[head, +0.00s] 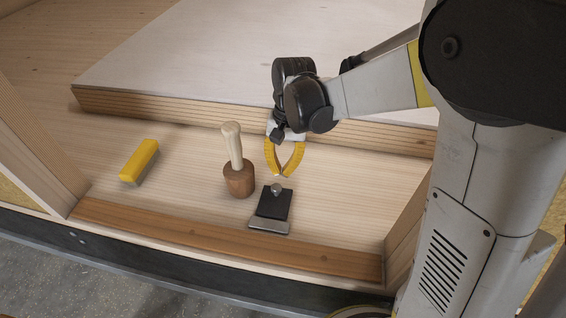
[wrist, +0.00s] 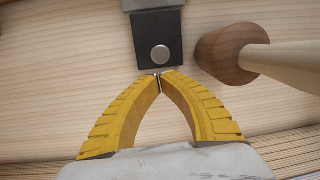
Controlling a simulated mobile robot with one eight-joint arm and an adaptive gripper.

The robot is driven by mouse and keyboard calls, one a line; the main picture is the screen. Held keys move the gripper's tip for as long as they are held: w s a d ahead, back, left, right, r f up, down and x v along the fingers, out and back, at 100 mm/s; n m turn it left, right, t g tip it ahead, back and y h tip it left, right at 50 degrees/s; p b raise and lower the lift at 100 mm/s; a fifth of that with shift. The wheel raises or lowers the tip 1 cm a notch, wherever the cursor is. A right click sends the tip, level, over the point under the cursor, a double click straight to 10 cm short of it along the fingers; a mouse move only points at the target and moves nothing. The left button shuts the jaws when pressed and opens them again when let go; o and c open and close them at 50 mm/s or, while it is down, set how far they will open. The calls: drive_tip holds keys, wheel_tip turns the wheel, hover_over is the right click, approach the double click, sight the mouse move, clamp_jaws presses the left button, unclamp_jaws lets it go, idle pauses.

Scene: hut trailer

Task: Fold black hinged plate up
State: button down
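The black hinged plate (head: 273,205) lies flat on the wooden floor, with a round grey knob (head: 276,188) near its far end. A grey metal strip (head: 268,226) runs along its near edge. In the wrist view the black plate (wrist: 146,27) is at the top centre, its knob (wrist: 160,54) facing the camera. My gripper (head: 281,175) has yellow ribbed fingers pointing down, just beyond the knob end. In the wrist view the fingertips (wrist: 159,77) meet at the plate's edge, with nothing visible held between them. Whether they touch the plate is unclear.
A wooden mallet (head: 239,180) stands head down close left of the plate. A yellow-backed brush (head: 140,161) lies farther left. A raised platform (head: 200,105) is behind, and a brown wooden strip (head: 200,234) borders the front. Bare floor lies between brush and mallet.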

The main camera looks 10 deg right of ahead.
sight(275, 199)
drive_tip(key=f, duration=0.1)
drive_tip(key=f+b, duration=0.1)
drive_tip(key=f, duration=0.2)
drive_tip(key=shift+s+a+f, duration=0.1)
drive_tip(key=shift+s+a, duration=0.15)
drive_tip(key=shift+s+r+t, duration=0.1)
drive_tip(key=shift+r+t, duration=0.3)
